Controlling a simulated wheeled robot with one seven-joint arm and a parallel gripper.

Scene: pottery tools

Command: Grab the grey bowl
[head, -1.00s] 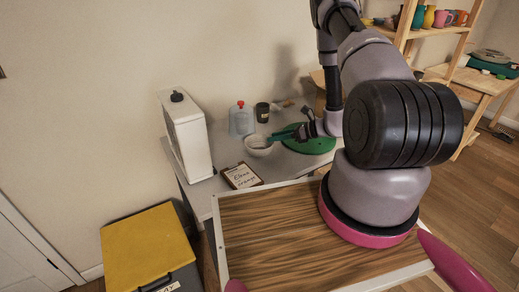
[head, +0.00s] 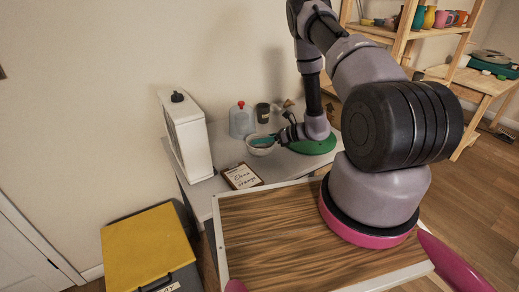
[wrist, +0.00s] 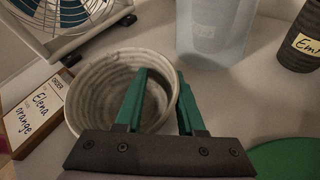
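The grey bowl (head: 258,151) stands upright on the grey table, and in the wrist view (wrist: 95,97) its ridged inside shows. My gripper (wrist: 162,79) has green fingers and is open. In the wrist view its left finger reaches over the inside of the bowl and its right finger lies just outside the right rim, so the bowl wall is between them. I cannot tell whether either finger touches the wall. In the head view my gripper (head: 268,141) is at the bowl's right side.
A clipboard (head: 242,177) lies in front of the bowl. A white fan unit (head: 187,138) stands to the left. A translucent bottle (head: 240,122) and a dark jar (head: 262,113) stand behind. A green disc (head: 318,147) lies to the right.

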